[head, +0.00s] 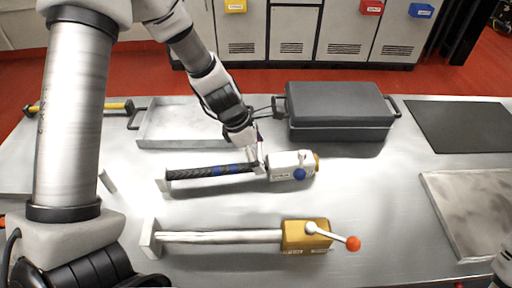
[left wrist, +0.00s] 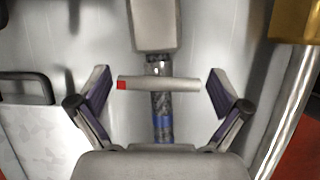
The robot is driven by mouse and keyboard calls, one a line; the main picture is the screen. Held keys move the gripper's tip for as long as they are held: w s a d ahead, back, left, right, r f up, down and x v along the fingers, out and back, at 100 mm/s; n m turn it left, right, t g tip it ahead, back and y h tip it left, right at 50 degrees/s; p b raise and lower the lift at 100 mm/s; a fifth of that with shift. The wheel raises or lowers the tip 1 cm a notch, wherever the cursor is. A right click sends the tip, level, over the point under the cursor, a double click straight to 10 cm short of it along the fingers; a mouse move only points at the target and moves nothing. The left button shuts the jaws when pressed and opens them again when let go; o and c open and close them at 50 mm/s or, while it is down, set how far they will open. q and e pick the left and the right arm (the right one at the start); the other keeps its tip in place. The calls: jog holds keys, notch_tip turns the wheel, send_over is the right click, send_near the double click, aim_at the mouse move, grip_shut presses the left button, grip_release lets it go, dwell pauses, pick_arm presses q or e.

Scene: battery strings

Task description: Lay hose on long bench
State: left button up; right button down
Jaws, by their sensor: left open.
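The hose (head: 212,170) is a dark braided length with blue bands. It runs from a small pale end block (head: 163,181) at the left to a white valve body (head: 291,165) with a blue knob, above the steel bench (head: 370,205). My left gripper (head: 255,157) is over the hose's right end, beside the valve. In the left wrist view my left gripper (left wrist: 160,82) is open. A pale bar with a red end (left wrist: 158,84) lies crosswise between its fingers, over the hose (left wrist: 162,118); contact is not visible. My right gripper is not in view.
A brass valve (head: 306,236) with an orange-tipped lever and pale pipe lies in front. Behind are a shallow metal tray (head: 180,140), a dark grey case (head: 338,130) and a yellow-ended tool (head: 117,107). A black mat (head: 455,125) and grey plate (head: 470,205) lie right.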

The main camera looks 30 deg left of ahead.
pick_arm(q)
jog(key=shift+a+r, duration=0.2)
jog(key=shift+r, duration=0.45)
jog(key=v, duration=1)
jog(key=shift+r, duration=0.2)
jog(key=shift+s, duration=0.1)
